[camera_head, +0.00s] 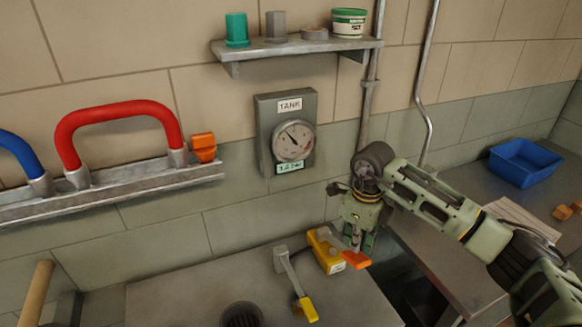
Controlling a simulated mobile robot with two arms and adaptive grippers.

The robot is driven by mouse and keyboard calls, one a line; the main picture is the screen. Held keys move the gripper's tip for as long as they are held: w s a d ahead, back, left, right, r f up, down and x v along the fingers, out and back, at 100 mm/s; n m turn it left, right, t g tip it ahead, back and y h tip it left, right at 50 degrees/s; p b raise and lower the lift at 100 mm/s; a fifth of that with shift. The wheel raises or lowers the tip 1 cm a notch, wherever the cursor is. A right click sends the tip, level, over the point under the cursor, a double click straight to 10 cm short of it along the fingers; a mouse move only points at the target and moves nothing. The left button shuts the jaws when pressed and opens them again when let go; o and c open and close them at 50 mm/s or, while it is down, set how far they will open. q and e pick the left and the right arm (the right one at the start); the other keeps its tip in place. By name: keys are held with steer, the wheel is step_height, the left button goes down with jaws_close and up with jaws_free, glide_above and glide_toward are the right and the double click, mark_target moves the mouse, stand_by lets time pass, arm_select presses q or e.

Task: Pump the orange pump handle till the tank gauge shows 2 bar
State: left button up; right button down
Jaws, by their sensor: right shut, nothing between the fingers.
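The tank gauge (293,141) is a round white dial on a grey plate marked TANK, fixed to the wall. Its needle points to the upper left; the dial figures are too small to read. A small green label sits under the dial. A yellow pump body (324,251) stands on the bench below, and the orange pump handle (357,260) sticks out at its right. My right gripper (360,241) points down just above the orange handle, shut and empty. I cannot tell whether its tips touch the handle. My left gripper is not in view.
A grey lever with a yellow grip (307,309) stands left of the pump. A drain (241,315) lies in the bench (180,295). Red (118,112) and blue pipes join a wall rail. A shelf (300,46) holds small items. A blue bin (524,162) is at the right.

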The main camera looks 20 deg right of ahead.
mark_target(354, 255)
steer(key=shift+f, duration=0.1)
stand_by(0.5)
steer(key=shift+f+b, duration=3.65)
steer(key=shift+f, duration=0.85)
steer(key=shift+r+p, duration=1.6)
steer(key=shift+r, duration=0.75)
steer(key=shift+r+p, duration=1.35)
steer(key=shift+r, duration=1)
steer(key=shift+r+p, duration=1.55)
steer(key=shift+r, duration=0.95)
steer(key=shift+a+f, duration=0.1)
